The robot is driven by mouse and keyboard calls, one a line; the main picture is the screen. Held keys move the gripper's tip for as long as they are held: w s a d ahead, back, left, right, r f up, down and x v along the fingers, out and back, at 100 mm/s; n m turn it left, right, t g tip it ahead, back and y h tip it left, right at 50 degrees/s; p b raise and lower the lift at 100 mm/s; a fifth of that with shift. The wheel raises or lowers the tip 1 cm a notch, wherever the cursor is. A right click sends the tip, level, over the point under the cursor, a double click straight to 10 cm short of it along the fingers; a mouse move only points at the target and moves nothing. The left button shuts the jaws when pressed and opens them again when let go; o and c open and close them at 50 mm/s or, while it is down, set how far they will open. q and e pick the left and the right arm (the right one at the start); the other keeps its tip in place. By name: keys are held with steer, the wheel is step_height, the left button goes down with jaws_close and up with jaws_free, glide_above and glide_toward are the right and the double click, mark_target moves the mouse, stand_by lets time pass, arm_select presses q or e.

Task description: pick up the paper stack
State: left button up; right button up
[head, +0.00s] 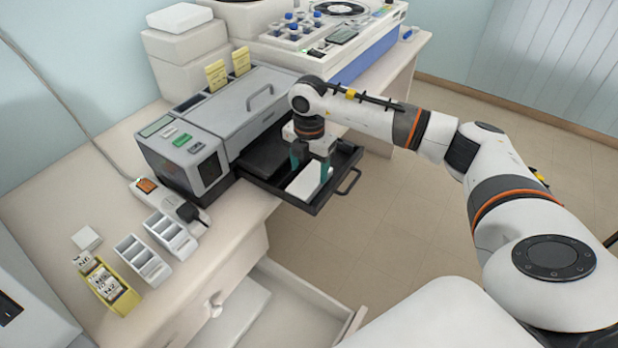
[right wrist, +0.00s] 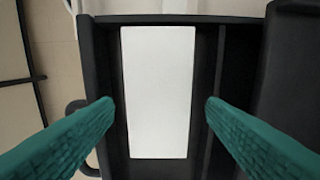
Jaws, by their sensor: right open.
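The white paper stack (head: 309,180) lies in the open dark tray (head: 318,206) that sticks out from the front of the grey machine. In the right wrist view the paper stack (right wrist: 158,92) is a white rectangle lying flat between dark tray walls. My right gripper (head: 311,167) is over the tray with its teal fingers pointing down. In the right wrist view its open fingers (right wrist: 160,105) stand on either side of the stack, with a gap to each long edge. Nothing is between them in their grip. My left gripper is not in view.
The grey machine (head: 255,105) stands on the bench, and the tray's handle (head: 349,181) sticks out at its front. A drawer (head: 285,305) is open below the bench. Slide racks (head: 143,260), a yellow box (head: 113,288) and a power strip (head: 160,200) are at left.

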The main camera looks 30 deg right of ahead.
mark_target(309, 178)
steer(key=shift+s+f, duration=0.1)
steer(key=shift+f, duration=1.5)
steer(key=shift+r, duration=0.1)
steer(key=c, duration=0.8)
